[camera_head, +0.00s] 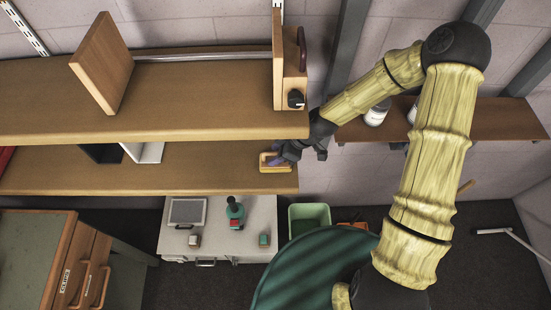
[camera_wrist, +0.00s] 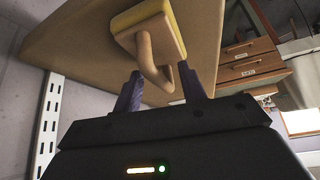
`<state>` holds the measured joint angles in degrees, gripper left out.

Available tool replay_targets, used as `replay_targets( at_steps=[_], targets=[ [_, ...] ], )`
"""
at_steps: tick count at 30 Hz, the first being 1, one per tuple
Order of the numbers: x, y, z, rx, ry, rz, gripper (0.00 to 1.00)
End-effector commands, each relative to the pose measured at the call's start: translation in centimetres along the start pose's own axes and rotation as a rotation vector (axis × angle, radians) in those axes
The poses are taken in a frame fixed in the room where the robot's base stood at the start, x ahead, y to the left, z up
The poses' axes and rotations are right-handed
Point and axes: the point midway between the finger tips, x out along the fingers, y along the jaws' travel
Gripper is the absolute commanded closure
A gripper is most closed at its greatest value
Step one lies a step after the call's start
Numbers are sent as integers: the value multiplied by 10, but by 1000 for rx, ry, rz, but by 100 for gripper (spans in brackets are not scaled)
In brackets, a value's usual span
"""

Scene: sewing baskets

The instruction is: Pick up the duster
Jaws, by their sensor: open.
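The duster (camera_head: 268,165) lies at the right end of the lower wooden shelf, partly hidden by my gripper (camera_head: 283,158). In the wrist view the duster (camera_wrist: 148,30) shows as a wooden block with a yellow pad and a curved wooden handle. My gripper (camera_wrist: 161,75) is open in that view, with one dark finger on each side of the handle. The handle appears between the fingertips, and no clear grip on it shows. The duster's pad side rests against the shelf surface.
The lower shelf (camera_head: 130,178) lies under a longer upper shelf (camera_head: 190,100) holding wooden panels. A wall shelf (camera_head: 480,122) with white jars is to the right. Below are a white cabinet (camera_head: 215,215), a green bin (camera_head: 310,212) and a drawer unit (camera_head: 75,265).

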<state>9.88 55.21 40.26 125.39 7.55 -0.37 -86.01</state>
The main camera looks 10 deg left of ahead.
Motion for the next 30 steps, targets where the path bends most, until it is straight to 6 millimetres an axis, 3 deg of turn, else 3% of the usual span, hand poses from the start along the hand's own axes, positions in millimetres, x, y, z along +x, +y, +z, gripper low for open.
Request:
replay_targets(
  at_steps=[19, 25, 30],
  targets=[
    [8, 0, 0, 0, -1, 1, 59],
    [8, 0, 0, 0, -1, 1, 98],
    [8, 0, 0, 0, -1, 1, 100]
  ],
)
